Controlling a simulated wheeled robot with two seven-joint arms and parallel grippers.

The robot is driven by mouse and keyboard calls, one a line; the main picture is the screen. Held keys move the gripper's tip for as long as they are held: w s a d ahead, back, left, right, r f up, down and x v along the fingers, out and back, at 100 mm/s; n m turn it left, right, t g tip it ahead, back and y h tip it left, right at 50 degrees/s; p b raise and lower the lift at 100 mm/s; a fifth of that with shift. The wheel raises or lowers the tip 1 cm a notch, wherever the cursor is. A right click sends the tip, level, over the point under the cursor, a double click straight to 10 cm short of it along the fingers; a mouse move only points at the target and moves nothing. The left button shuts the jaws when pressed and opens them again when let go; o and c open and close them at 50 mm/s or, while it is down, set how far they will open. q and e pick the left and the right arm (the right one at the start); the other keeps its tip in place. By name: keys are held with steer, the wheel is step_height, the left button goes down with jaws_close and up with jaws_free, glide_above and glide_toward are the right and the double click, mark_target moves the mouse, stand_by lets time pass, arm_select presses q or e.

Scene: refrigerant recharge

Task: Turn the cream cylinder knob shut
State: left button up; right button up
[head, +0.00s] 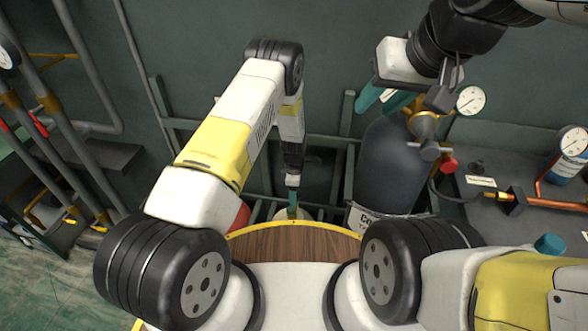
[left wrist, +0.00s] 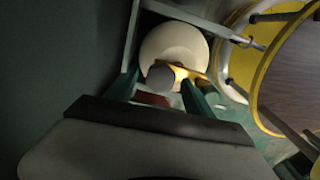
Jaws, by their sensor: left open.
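The cream cylinder (left wrist: 178,42) stands low behind the round wooden top. In the left wrist view its brass valve (left wrist: 185,73) and dark grey round knob (left wrist: 160,76) show on top. My left gripper (left wrist: 160,84) is open, its two green fingers apart on either side of the knob and valve. Whether a finger touches the knob cannot be told. In the head view my left gripper (head: 292,195) points down at the cylinder (head: 306,213), whose knob is hidden there. My right gripper (head: 385,103) is at upper right, its teal fingers apart.
A dark grey cylinder (head: 390,165) with a brass valve, gauge (head: 471,100) and red knob (head: 447,165) stands right of my left gripper. Green rack bars (head: 347,120) surround the cylinders. The wooden top (head: 290,243) has a yellow rim. A bench (head: 500,225) with copper pipe lies right.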

arm_select(q)
jaws_close()
